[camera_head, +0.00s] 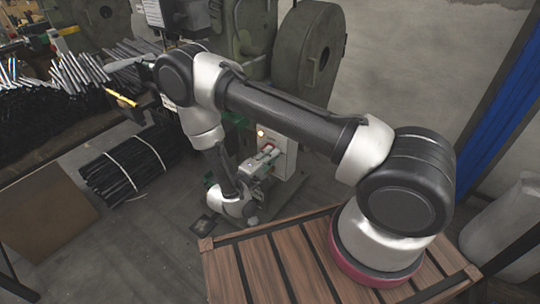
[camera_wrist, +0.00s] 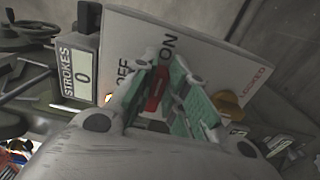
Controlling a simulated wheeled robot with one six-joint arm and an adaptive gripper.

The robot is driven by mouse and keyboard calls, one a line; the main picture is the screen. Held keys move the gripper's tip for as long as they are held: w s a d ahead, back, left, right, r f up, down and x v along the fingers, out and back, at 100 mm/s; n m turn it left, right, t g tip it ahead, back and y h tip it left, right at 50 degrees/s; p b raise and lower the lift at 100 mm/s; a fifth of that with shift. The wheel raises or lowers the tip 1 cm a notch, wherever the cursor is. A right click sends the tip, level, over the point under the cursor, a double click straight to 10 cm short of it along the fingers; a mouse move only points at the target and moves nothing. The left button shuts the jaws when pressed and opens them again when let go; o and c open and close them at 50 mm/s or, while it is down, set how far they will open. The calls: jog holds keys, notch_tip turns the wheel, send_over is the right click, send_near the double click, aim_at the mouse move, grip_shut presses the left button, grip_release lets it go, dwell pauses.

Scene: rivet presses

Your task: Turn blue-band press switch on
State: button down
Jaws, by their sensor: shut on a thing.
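A pale switch panel (camera_wrist: 215,75) with the words OFF, ON and LOCKED fills the upper wrist view. Its red switch handle (camera_wrist: 155,92) sits between the green-padded fingers of my gripper (camera_wrist: 165,84), which are shut on it. The handle lies close to the OFF and ON words; the fingers hide its base, so I cannot tell its exact setting. In the head view my gripper (camera_head: 262,164) reaches the front of the white switch box (camera_head: 284,155) low on the green press (camera_head: 240,42). No blue band shows on this press.
A STROKES counter (camera_wrist: 80,73) reading 0 is left of the panel. A small lit lamp (camera_head: 261,133) shows by the box. A bundle of black rods (camera_head: 125,170) lies on the floor at left. A large green wheel housing (camera_head: 308,60) stands behind my arm.

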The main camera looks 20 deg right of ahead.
jog(key=shift+f, duration=0.1)
dwell(0.3)
jog(key=c, duration=1.4)
grip_release()
jog(key=shift+c, duration=0.2)
jog(key=shift+a, duration=0.1)
jog(key=v, duration=1.2)
